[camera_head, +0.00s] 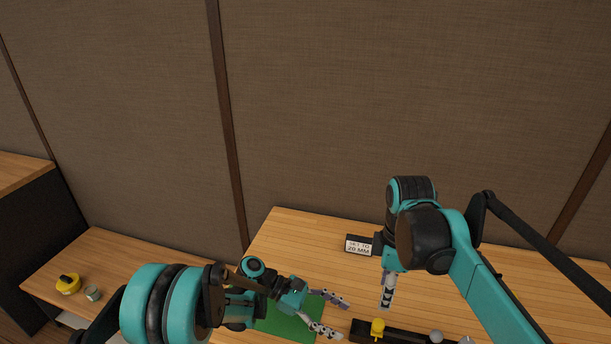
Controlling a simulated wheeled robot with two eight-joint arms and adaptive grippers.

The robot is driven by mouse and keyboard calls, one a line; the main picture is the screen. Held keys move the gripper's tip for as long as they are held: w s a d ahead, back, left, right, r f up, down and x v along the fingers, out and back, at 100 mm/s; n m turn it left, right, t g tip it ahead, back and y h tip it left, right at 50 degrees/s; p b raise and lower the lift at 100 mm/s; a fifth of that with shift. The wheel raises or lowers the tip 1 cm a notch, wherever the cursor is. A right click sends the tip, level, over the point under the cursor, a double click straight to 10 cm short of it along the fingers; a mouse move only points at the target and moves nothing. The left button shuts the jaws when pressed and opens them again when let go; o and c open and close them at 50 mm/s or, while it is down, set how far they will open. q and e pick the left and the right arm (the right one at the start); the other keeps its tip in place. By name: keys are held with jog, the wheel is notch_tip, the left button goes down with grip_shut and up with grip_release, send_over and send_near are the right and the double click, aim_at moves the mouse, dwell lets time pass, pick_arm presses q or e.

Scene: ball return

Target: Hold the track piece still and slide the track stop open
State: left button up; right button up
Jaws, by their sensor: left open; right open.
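A dark bar, which looks like the track piece (402,338), lies at the bottom edge of the head view and is partly cut off. A yellow knob, possibly the track stop (377,328), stands up at its left end. My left gripper (343,318) is open and empty, its two fingers spread just left of the yellow knob. My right gripper (387,303) points down above the table, behind the knob in the picture, apart from it. Its fingers overlap in this view, and nothing shows between them.
Grey balls (436,337) sit by the dark bar. A green mat (290,326) lies under my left gripper. A small sign reading "SET TO 20 MM" (359,246) stands behind. A side table at left holds a yellow object (68,284) and a small pale jar (93,293).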

pick_arm(q)
jog(key=shift+w+a+r, duration=0.15)
jog(key=shift+a+r, duration=0.05)
jog(key=shift+a, duration=0.25)
jog(key=o, duration=0.6)
jog(key=shift+c, duration=0.2)
